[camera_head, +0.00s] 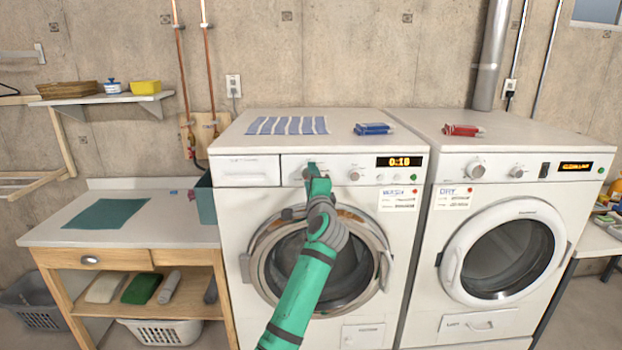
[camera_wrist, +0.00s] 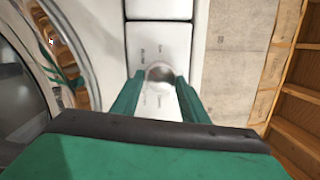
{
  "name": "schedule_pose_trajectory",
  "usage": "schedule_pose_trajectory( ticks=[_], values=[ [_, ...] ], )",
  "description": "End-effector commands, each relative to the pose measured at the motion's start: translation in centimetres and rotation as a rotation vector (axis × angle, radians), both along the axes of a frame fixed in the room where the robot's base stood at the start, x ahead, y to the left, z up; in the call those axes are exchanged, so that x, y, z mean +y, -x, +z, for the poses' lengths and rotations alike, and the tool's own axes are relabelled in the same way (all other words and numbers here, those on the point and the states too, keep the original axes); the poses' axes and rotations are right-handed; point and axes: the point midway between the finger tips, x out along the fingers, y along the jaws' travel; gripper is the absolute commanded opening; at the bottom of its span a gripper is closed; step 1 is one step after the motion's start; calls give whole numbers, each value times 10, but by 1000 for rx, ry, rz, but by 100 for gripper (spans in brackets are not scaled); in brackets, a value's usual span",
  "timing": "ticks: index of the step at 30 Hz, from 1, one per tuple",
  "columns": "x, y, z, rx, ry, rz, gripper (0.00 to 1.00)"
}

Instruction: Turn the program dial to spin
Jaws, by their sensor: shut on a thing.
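The washer (camera_head: 228,230) stands in the middle of the head view, with a round door and a control panel showing 0:18. My gripper (camera_head: 317,171) is at the left part of this panel and covers most of the program dial there. In the wrist view, the silver dial (camera_wrist: 160,72) sits between the fingertips of my gripper (camera_wrist: 161,84), which is shut on it. Small labels surround the dial, too blurred to read. Which setting it points to cannot be told.
A second, smaller knob (camera_head: 354,175) lies right of my gripper. The dryer (camera_head: 437,240) stands close at the right. A striped cloth (camera_head: 288,125) and a blue item (camera_head: 374,129) lie on the washer top. A wooden bench (camera_head: 70,230) stands at the left.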

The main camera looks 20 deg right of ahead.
Motion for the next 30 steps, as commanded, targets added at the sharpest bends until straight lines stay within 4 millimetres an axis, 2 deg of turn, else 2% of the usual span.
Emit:
schedule_pose_trajectory(
  ticks=[18,30],
  values=[
    [8,-3,-2,-157,-549,6,18],
    [8,-3,-3,-219,-768,4,18]
  ],
)
